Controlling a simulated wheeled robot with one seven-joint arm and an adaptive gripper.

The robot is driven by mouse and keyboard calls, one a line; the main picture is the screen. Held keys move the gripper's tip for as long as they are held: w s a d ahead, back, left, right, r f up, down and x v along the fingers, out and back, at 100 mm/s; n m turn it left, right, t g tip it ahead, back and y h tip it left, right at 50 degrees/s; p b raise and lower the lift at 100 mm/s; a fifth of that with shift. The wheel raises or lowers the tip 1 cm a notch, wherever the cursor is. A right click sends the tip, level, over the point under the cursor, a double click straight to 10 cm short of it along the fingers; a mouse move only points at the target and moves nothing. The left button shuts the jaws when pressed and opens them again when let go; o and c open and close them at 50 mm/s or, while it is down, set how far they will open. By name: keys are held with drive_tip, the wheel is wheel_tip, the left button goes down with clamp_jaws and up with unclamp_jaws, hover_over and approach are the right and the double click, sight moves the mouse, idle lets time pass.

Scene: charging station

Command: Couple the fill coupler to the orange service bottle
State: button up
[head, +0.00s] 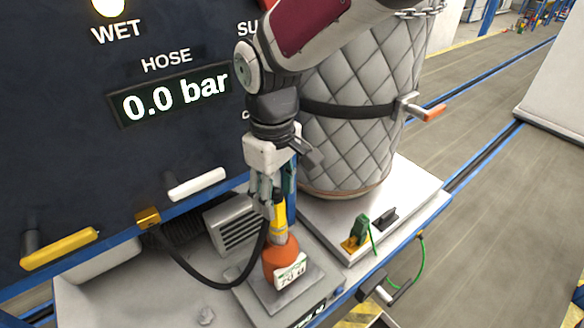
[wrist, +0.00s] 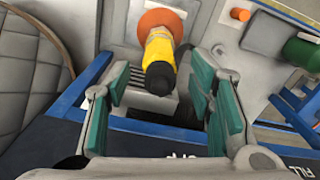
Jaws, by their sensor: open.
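The orange service bottle (head: 281,257) stands upright on a square grey plate, with a white label on its front. The yellow fill coupler (head: 279,219) sits upright over the bottle's neck; whether it is locked there I cannot tell. A black hose runs from beside it. My gripper (head: 271,193) is just above, around the coupler's upper end, pointing down. In the wrist view, the coupler (wrist: 160,52), with its black end towards me, lies between and beyond the spread teal pads of my gripper (wrist: 158,80), with a gap on both sides. The bottle (wrist: 161,20) shows behind it.
The dark panel (head: 120,60) reads HOSE 0.0 bar, with the WET lamp lit. The hose (head: 210,286) loops to a brass fitting (head: 148,217). A quilted tank (head: 350,140) stands close right of my arm. A green-and-yellow part (head: 358,235) sits at right.

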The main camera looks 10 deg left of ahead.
wheel_tip(320, 180, up, 8)
drive_tip(key=shift+f, duration=0.15)
idle(0.3)
drive_tip(key=shift+d, duration=0.15)
drive_tip(key=s+d+r+m+t, duration=0.1)
drive_tip(key=d+r+m, duration=0.2)
drive_tip(key=d, duration=0.6)
drive_tip(key=d+r+m+t, duration=0.2)
drive_tip(key=d+r+m, duration=0.1)
drive_tip(key=d, duration=0.6)
drive_tip(key=s+d+m+t+b, duration=0.1)
drive_tip(key=s+d+m+t, duration=0.1)
drive_tip(key=s+d+m, duration=0.5)
drive_tip(key=s+d, duration=0.1)
drive_tip(key=d, duration=0.4)
drive_tip(key=shift+s+f+t, duration=0.25)
drive_tip(key=shift+f+t, duration=0.05)
drive_tip(key=shift+f, duration=0.1)
